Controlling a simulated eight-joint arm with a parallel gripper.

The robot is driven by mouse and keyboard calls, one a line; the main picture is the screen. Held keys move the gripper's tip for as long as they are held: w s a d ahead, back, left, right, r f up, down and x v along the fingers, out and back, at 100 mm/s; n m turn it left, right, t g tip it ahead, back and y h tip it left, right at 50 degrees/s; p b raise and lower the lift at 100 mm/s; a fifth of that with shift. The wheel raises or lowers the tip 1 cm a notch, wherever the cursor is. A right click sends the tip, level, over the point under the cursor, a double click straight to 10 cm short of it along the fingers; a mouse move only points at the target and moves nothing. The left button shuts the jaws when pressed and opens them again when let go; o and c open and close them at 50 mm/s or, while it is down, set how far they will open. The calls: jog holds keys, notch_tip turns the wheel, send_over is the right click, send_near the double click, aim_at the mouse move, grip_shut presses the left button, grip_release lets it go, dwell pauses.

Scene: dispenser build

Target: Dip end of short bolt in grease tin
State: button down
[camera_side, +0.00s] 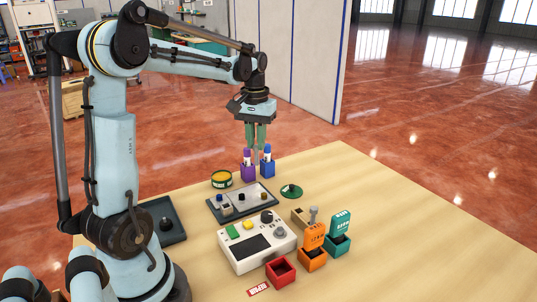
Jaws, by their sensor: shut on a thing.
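My gripper (256,149) hangs over the far side of the table with its two green fingers pointing down. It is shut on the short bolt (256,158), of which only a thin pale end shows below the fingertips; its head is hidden. The grease tin (221,180) is a round yellow and green tin on the table, left of and below my gripper in the picture. The bolt is apart from the tin.
A purple holder (248,174) and a blue holder (267,170) with upright pens stand just below my gripper. A dark tray (242,203), a white console (257,243) and orange (312,260) and teal (338,244) boxes stand nearer. The table's right side is clear.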

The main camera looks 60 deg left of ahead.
jog(key=s+a, duration=0.7)
jog(key=a, duration=0.3)
jog(key=shift+f, duration=3.3)
jog(key=shift+f, duration=0.55)
jog(key=shift+r, duration=0.1)
notch_tip(320, 180, up, 7)
jog(key=shift+w, duration=0.1)
jog(key=w+d+r+m, duration=0.2)
jog(key=d+m, duration=0.2)
jog(key=d, duration=1.1)
jog(key=w+d+r+m, duration=0.2)
jog(key=w+d+m, duration=0.1)
jog(key=d, duration=1.3)
jog(key=shift+w+m, duration=0.2)
jog(key=shift+m, duration=0.3)
jog(key=shift+a, duration=0.1)
